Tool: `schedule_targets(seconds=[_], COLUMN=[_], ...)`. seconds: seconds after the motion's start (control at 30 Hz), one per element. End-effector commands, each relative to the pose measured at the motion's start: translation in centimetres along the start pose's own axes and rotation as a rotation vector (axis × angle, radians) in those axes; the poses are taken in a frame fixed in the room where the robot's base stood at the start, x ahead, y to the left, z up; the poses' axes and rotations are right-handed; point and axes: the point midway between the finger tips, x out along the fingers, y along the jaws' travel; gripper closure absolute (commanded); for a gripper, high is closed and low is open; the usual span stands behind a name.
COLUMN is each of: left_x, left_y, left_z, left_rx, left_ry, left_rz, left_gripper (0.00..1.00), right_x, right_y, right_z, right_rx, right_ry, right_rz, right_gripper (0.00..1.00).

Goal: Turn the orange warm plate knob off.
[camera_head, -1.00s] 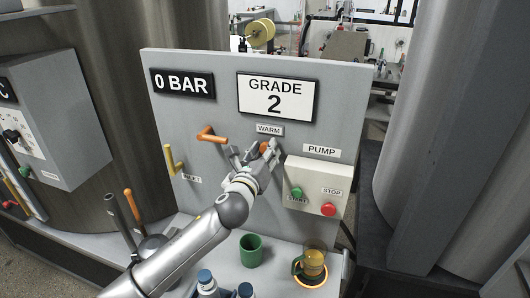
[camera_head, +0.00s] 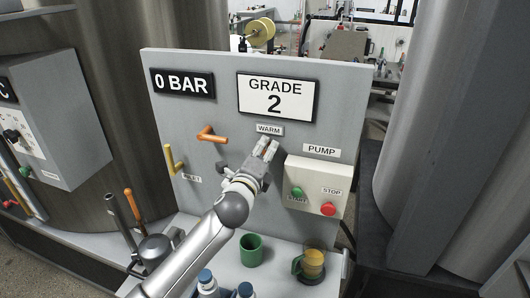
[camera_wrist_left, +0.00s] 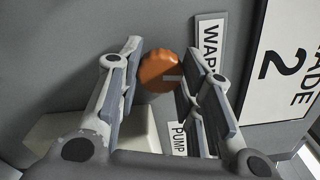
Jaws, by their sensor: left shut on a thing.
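The orange warm knob (camera_wrist_left: 158,72) sits on the grey panel under the WARM label (camera_head: 269,130). In the left wrist view it lies between the two fingers, with its pale mark pointing to the right. My left gripper (camera_head: 266,149) is shut on the knob and covers it in the head view. The warm plate (camera_head: 311,280) is on the bench at the lower right, dark around its rim, with an amber mug (camera_head: 313,263) on it. My right gripper is not in view.
The PUMP box (camera_head: 318,186) with green START and red STOP buttons is just right of my gripper. An orange lever (camera_head: 211,133) and a yellow lever (camera_head: 172,160) are to the left. A green cup (camera_head: 251,250) and blue-capped bottles (camera_head: 245,290) stand below.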

Motion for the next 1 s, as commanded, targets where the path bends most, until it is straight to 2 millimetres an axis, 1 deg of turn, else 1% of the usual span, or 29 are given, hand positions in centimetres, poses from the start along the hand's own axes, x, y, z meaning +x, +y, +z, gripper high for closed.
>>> schedule_targets(seconds=[0.1,0.3,0.87,0.9,1.0], left_x=[-0.01,-0.02,-0.01,-0.01,-0.01], left_y=[0.08,0.09,0.12,0.13,0.12], left_z=[0.0,-0.05,-0.05,-0.05,-0.04], left_rx=[-0.065,-0.138,-0.172,-0.172,-0.171], left_ry=[0.0,0.001,0.001,0.001,0.001], left_rz=[0.001,0.001,0.002,0.002,0.002], left_gripper=[0.9,0.9,0.9,0.65,0.52], right_x=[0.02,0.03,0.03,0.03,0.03], right_y=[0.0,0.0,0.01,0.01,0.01], right_z=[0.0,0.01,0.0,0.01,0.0], right_rx=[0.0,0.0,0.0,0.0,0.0], right_ry=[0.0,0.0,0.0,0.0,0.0], right_rz=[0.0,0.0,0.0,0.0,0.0], right_gripper=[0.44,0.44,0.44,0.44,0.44])
